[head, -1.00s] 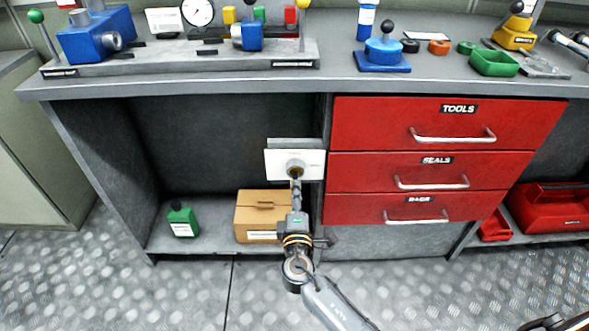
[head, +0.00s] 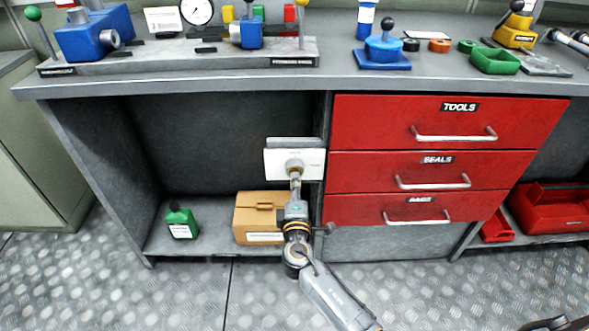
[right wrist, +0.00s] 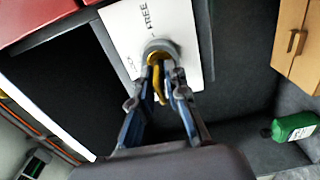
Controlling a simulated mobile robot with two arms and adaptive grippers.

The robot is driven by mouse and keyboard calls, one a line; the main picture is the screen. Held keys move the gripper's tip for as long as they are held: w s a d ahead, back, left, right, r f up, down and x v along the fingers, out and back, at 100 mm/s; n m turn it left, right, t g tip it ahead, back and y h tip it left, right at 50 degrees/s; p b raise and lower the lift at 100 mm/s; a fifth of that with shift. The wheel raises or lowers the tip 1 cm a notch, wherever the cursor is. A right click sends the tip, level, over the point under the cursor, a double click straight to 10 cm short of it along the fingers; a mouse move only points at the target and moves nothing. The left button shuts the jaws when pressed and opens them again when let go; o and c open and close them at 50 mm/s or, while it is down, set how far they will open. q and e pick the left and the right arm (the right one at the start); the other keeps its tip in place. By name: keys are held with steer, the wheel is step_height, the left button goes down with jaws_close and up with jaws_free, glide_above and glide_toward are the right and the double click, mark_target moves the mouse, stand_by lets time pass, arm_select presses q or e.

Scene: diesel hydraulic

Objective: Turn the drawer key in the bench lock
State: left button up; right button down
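The bench lock is a round grey cylinder (head: 295,165) on a white plate (head: 313,164) under the bench, just left of the red drawers. The lock also shows in the right wrist view (right wrist: 161,49), where its plate (right wrist: 124,22) reads "FREE". A yellow key (right wrist: 159,88) stands out from the lock. My right gripper (right wrist: 161,72) has its two fingers on either side of the key, close in front of the lock, and appears shut on it. In the head view my right gripper (head: 295,186) reaches up to the lock from below. My left gripper is not in view.
Red drawers (head: 387,137) stand right of the plate. A cardboard box (head: 254,212) and a green bottle (head: 181,222) sit on the low shelf behind and left of my right arm. The bench top (head: 340,77) overhangs above. The floor in front is clear.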

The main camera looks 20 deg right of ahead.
steer(key=m, duration=0.8)
steer(key=shift+m, duration=0.3)
steer(key=m, duration=1)
steer(key=c, duration=1.7)
jaws_free()
steer(key=shift+m, duration=0.3)
steer(key=o, duration=0.4)
steer(key=shift+s, duration=0.1)
